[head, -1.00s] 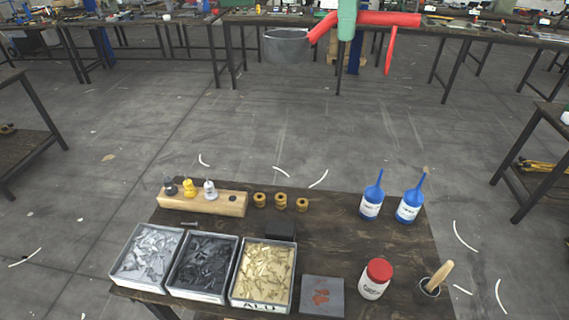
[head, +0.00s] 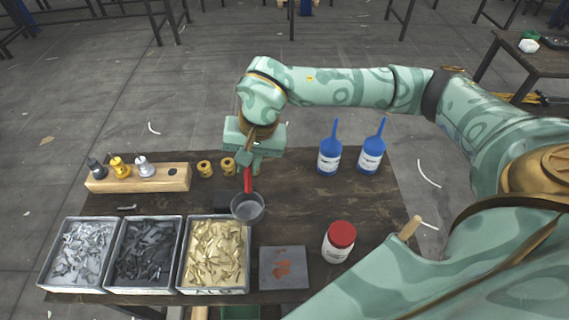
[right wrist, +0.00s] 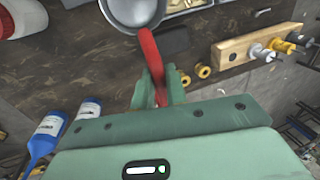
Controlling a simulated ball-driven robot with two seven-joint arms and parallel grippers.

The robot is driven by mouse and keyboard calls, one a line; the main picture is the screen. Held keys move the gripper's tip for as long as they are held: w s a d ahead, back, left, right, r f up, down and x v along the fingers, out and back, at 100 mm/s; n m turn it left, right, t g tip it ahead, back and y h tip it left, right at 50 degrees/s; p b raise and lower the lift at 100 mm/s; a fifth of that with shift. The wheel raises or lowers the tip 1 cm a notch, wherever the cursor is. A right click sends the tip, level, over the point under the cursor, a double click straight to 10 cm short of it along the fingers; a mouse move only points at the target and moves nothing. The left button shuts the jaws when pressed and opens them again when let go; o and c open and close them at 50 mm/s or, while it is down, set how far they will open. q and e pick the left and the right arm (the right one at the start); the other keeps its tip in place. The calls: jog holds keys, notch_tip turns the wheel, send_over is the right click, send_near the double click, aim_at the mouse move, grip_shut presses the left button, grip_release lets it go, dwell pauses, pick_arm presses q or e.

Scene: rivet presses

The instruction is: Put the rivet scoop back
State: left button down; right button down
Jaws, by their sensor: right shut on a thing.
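The rivet scoop is a round grey metal pan (head: 248,208) with a red handle (head: 248,180). My right gripper (head: 248,162) is shut on the handle, with the pan hanging towards me over the middle of the table. In the right wrist view the red handle (right wrist: 152,60) runs between the fingers (right wrist: 163,92) to the pan (right wrist: 135,8), which is cut off by the top edge. A dark block (head: 224,202) lies beside the pan and is partly hidden by it. I cannot tell whether they touch. My left gripper is not in view.
Rivet bins stand at front left, the nearest with brass-coloured rivets (head: 214,252). A wooden nozzle block (head: 140,178) and brass rings (head: 205,168) sit behind. Blue bottles (head: 329,155), a red-lidded jar (head: 339,242) and a grey plate (head: 283,268) stand at right.

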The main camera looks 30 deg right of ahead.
jog(key=w+d+f+b, duration=0.1)
jog(key=d+f, duration=0.3)
jog(key=w+d+f+b, duration=0.1)
jog(key=w+d+f, duration=0.1)
jog(key=d+f, duration=0.2)
jog(key=w+d+f+b, duration=0.1)
jog(key=w+d+f, duration=0.1)
jog(key=d+f, duration=0.2)
jog(key=shift+w+d+f+b, duration=0.2)
jog(key=shift+d+f+b, duration=0.15)
jog(key=shift+f, duration=0.4)
jog(key=shift+r, duration=0.1)
jog(key=c, duration=1.4)
grip_release()
jog(key=p+v, duration=0.2)
jog(key=v, duration=1)
jog(key=shift+p, duration=0.3)
